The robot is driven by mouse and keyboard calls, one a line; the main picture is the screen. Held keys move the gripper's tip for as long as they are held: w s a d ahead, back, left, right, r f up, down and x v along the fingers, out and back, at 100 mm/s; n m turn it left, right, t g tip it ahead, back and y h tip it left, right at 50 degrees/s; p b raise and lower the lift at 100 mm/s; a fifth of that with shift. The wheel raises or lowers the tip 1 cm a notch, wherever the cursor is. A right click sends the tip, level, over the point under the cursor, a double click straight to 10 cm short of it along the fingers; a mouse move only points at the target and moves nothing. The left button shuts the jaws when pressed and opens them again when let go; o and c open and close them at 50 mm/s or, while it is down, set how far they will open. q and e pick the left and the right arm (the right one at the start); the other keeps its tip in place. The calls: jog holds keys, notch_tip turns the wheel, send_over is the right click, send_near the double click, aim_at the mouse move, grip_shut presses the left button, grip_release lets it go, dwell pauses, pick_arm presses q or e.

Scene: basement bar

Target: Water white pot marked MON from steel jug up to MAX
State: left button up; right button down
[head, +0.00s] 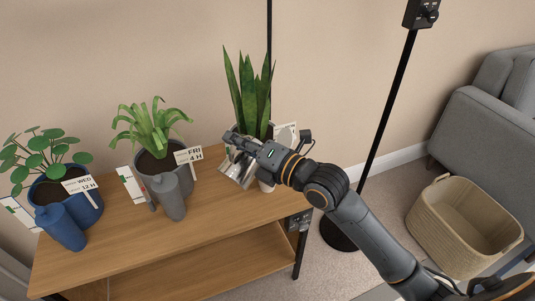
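My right gripper (240,145) reaches in from the right and is shut on a shiny steel jug (237,170), which looks tilted. Both are in front of the snake plant (247,90) at the right end of the wooden shelf unit. That plant's pot (266,186) is mostly hidden behind my gripper; only a small pale part shows low down. A white card (286,135) shows partly behind my wrist; its marking cannot be read. I cannot see the soil, water level or any stream from the jug. My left gripper is out of view.
On the wooden shelf unit (215,228), a grey pot (152,184) marked FRI has a grey jug (172,197) before it. A blue pot (48,190) marked WED has a blue jug (60,228). A black stand (385,115) and wicker basket (455,245) are right.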

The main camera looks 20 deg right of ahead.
jog(key=shift+r, duration=0.15)
dwell(0.3)
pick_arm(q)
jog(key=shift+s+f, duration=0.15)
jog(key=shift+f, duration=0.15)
pick_arm(e)
jog(key=shift+w+d, duration=0.1)
jog(key=shift+r, duration=0.15)
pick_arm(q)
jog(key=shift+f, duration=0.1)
pick_arm(e)
jog(key=shift+d+m, duration=0.1)
jog(key=shift+m, duration=0.2)
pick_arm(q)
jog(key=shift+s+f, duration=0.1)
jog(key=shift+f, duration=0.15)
pick_arm(e)
jog(key=shift+w, duration=0.1)
pick_arm(q)
jog(key=shift+p, duration=0.3)
pick_arm(e)
jog(key=shift+d+r, duration=0.1)
jog(key=shift+r, duration=0.05)
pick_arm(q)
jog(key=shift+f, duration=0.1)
